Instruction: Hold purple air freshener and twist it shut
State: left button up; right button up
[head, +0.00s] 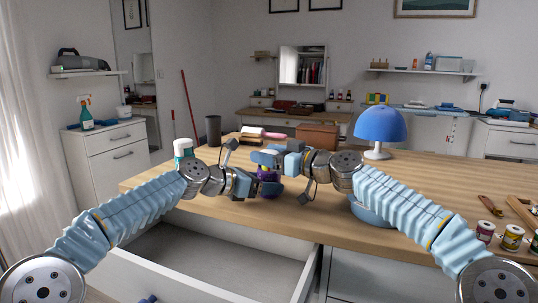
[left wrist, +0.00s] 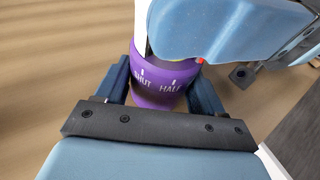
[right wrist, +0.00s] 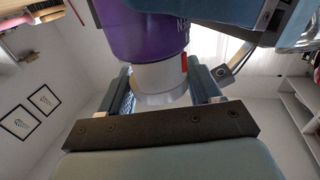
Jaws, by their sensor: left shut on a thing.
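The purple air freshener (head: 268,188) stands upright above the front of the wooden table in the head view. My left gripper (head: 262,184) is shut on its purple body. The left wrist view shows this body (left wrist: 160,85) between the fingers (left wrist: 158,88), with the words SHUT and HALF and a red mark at the upper right. My right gripper (head: 272,160) is above, at the top of the freshener. In the right wrist view its fingers (right wrist: 162,90) stand apart on either side of the white part (right wrist: 160,78). The purple body also shows there (right wrist: 145,35).
An open drawer (head: 220,262) lies below the table's front edge. A blue lamp (head: 380,128) stands behind on the right. A white-and-teal bottle (head: 183,148) and a dark cup (head: 213,130) stand at the left. Small jars (head: 512,237) stand at the right front; the right tabletop (head: 450,175) has free room.

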jog(key=c, duration=0.5)
jog(key=shift+m+t+h, duration=0.3)
jog(key=shift+t, duration=0.1)
jog(key=shift+s+a+m+t+h, duration=0.1)
jog(key=shift+a+m+t+h, duration=0.1)
jog(key=shift+m+t+h, duration=0.95)
jog(key=shift+a+f+m+t+h, duration=0.2)
jog(key=shift+m+t+h, duration=0.3)
jog(key=shift+h, duration=0.3)
jog(key=shift+a+f+m+t+h, duration=0.15)
jog(key=shift+m+t+h, duration=0.3)
jog(key=shift+h, duration=0.3)
jog(key=shift+c, duration=0.3)
jog(key=shift+d+f+m+t+h, duration=0.15)
jog(key=shift+m+t+h, duration=0.3)
jog(key=shift+m+h, duration=0.55)
jog(key=shift+d+f+m+t+h, duration=0.15)
jog(key=shift+m+t+h, duration=0.45)
jog(key=shift+h, duration=0.7)
jog(key=shift+d+r+m+h, duration=0.15)
jog(key=shift+r+m+h, duration=0.35)
jog(key=shift+h, duration=0.1)
jog(key=shift+r, duration=0.15)
